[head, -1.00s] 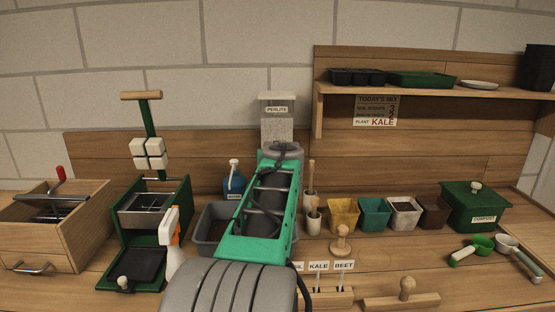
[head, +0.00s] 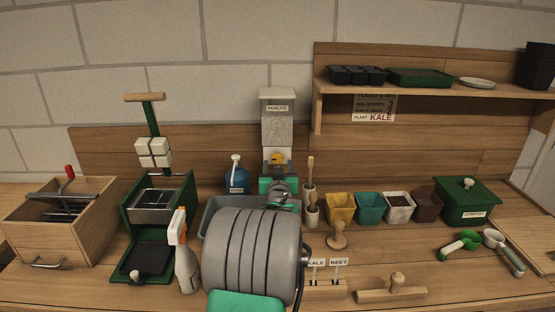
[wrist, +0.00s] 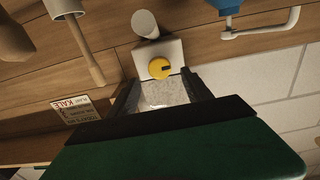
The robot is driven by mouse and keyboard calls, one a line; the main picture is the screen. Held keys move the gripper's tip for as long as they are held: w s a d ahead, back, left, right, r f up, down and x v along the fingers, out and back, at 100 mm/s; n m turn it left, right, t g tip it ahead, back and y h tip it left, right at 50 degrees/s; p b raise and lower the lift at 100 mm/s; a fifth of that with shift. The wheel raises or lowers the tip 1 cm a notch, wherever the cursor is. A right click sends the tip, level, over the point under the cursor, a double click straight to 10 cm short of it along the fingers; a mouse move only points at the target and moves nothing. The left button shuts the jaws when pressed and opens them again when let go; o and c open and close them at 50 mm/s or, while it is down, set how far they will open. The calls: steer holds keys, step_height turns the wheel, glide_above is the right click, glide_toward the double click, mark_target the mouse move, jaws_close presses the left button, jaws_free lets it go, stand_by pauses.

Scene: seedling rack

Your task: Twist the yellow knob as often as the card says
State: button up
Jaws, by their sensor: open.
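The yellow knob (head: 277,158) sits on the front of the perlite dispenser (head: 278,126), below its clear hopper. In the wrist view the yellow knob (wrist: 159,68) has a dark mark on its face and lies between the fingertips, nearer the right one. My gripper (wrist: 158,78) is open, its dark fingers apart on either side of the knob; contact cannot be told. In the head view my arm hides most of the gripper. The card (head: 374,107) hangs under the shelf and reads "PLANT KALE"; its upper lines and numbers are too small to read now.
A grey tray (head: 213,213) lies below the dispenser, partly behind my arm. Several coloured pots (head: 340,208) and a green compost box (head: 467,201) are further right.

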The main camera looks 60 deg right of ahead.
mark_target(278, 158)
steer(key=x, duration=0.4)
steer(key=shift+w+d+p, duration=0.2)
steer(key=shift+d+p, duration=0.15)
steer(key=shift+c, duration=0.2)
jaws_close()
